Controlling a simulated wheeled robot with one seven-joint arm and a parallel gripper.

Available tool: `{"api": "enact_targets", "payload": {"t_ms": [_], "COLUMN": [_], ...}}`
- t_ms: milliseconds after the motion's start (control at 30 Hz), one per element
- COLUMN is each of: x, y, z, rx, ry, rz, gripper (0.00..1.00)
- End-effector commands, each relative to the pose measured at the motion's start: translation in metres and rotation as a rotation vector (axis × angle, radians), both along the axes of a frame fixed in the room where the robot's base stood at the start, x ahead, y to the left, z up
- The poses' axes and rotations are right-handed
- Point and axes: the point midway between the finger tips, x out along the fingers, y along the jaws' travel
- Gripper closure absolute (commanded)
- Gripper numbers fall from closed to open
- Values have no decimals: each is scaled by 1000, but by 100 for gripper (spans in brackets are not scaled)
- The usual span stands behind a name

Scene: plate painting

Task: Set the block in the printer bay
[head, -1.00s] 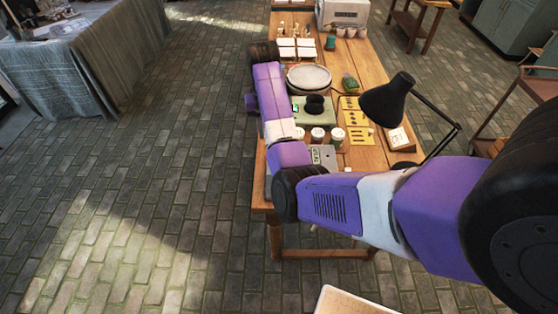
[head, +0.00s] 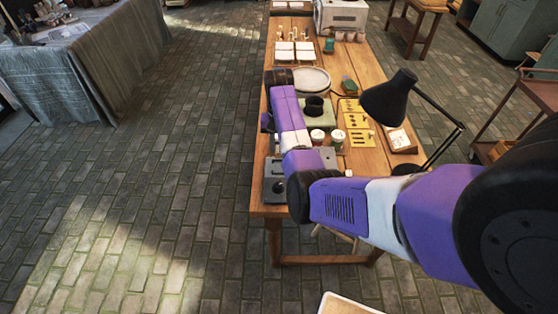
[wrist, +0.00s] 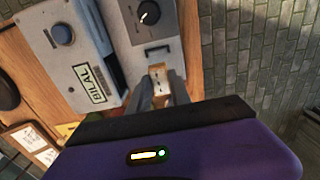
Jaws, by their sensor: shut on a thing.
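In the wrist view, my gripper (wrist: 164,88) is shut on a small pale wooden block (wrist: 158,75). The block is at the near edge of a grey machine (wrist: 140,30) with a black knob and a dark slot (wrist: 158,47). I cannot tell whether it touches the machine. Beside it on the left is a second grey unit (wrist: 70,50) with a blue button and a label reading "BILAL". Which unit is the printer is not clear. In the head view, a grey machine with a knob (head: 277,187) sits at the table's near left corner; my arm hides the gripper and block.
On the wooden table (head: 372,163) stand a black desk lamp (head: 388,98), yellow cards (head: 358,137), lidded jars (head: 337,138), a round plate (head: 316,80) and white tiles (head: 285,50). The brick floor (head: 130,200) left of the table is clear.

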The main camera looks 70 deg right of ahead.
Motion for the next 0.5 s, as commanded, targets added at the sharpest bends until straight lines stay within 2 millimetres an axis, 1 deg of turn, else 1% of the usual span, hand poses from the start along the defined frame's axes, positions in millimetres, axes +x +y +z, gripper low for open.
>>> {"api": "enact_targets", "payload": {"t_ms": [33, 100, 333, 500], "x": [-1, -1, -1, -1], "y": [1, 0, 0, 0], "z": [-10, -20, -39, -62], "rx": [3, 2, 2, 2], "ry": [2, 2, 1, 1], "rz": [0, -1, -2, -2], "gripper": [100, 100, 100, 100]}}
